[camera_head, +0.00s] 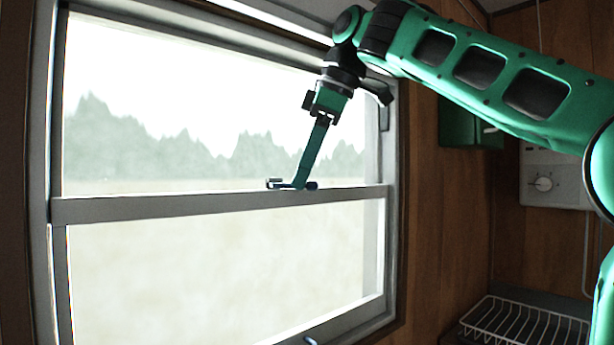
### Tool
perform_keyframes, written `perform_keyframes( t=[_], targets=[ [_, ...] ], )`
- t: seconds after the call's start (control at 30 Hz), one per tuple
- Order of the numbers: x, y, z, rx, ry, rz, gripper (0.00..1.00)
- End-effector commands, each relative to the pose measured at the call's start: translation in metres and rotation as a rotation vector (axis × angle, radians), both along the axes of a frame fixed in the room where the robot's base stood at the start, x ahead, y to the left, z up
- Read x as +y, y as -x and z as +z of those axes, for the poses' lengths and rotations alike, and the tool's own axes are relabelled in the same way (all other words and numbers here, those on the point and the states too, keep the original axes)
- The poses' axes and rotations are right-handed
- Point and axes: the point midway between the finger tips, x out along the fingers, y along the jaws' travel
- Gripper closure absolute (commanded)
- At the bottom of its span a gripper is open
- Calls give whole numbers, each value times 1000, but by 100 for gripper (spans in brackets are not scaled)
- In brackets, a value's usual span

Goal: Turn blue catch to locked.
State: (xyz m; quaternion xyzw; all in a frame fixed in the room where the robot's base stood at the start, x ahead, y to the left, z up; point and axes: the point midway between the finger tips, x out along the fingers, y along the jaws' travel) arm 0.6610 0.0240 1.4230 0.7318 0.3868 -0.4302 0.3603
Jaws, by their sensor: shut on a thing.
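The blue catch (275,183) sits on the middle rail of the window, towards its right side. Its dark blue left end shows to the left of the fingers, and a dark rounded part shows just to their right. My gripper (301,182) reaches down from above, tilted, with its long narrow teal fingers meeting at the catch. It is shut on the catch. The fingers cover the middle of the catch, so its exact angle is hard to tell.
The window's middle rail (150,207) runs across the panes. A second small blue fitting (310,341) shows at the bottom edge. A green box (468,122) and a white unit with a dial (555,160) hang on the right wall. A white wire rack (525,325) stands at lower right.

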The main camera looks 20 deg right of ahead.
Motion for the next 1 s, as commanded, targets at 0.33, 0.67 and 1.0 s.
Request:
perform_keyframes(
  t=[0.33,0.67,1.0],
  targets=[
    [-4,-5,0,-8,-5,-16,100],
    [-4,-6,0,-7,-6,-15,100],
    [-5,-7,-1,-6,-7,-19,100]
  ],
)
